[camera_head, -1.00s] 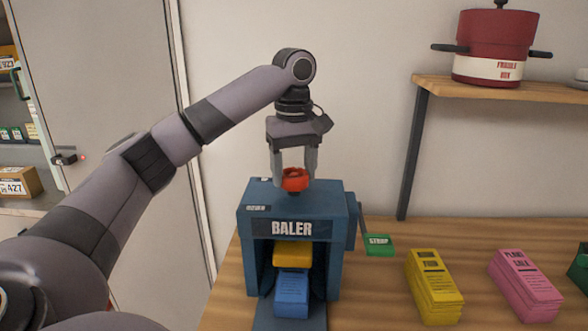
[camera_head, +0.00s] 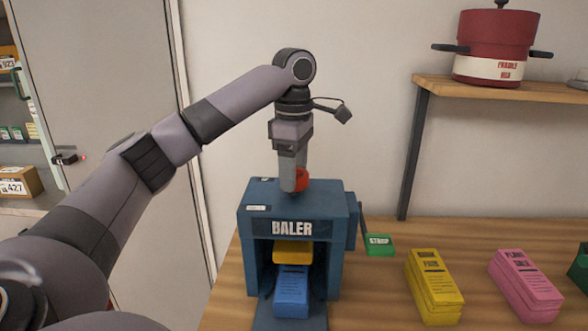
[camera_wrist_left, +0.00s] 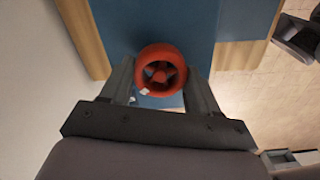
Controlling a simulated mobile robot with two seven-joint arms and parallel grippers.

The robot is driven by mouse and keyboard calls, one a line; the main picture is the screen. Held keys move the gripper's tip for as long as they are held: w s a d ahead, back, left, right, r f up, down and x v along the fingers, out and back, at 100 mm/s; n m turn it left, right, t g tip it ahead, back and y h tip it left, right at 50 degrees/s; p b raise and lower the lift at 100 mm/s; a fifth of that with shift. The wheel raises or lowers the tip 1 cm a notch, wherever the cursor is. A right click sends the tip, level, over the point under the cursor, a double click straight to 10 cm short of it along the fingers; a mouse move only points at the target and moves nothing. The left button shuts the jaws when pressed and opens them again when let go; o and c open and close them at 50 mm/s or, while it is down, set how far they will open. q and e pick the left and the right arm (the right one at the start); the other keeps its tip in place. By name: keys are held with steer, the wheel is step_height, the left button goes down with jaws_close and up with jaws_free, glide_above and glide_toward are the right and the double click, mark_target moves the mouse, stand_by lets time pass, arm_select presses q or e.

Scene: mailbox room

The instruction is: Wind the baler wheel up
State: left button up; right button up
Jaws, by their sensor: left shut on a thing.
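The blue baler (camera_head: 292,229) stands on the wooden table. Its red wheel (camera_head: 302,180) sits on top and is partly hidden behind my left gripper (camera_head: 294,186). In the left wrist view the round red wheel (camera_wrist_left: 161,71) lies between the two fingers of the gripper (camera_wrist_left: 160,80), which is shut on it from above. Inside the baler's open front, a yellow block (camera_head: 292,253) sits above a blue stack (camera_head: 291,293). My right gripper does not show.
A yellow stack (camera_head: 433,285) and a pink stack (camera_head: 524,285) lie to the right on the table (camera_head: 385,298). A red pot (camera_head: 496,45) stands on a shelf (camera_head: 515,88) above.

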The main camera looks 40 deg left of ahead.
arm_select(q)
steer(key=shift+n, duration=0.6)
steer(key=o, duration=1.1)
steer(key=shift+c, duration=0.2)
steer(key=shift+r, duration=3.55)
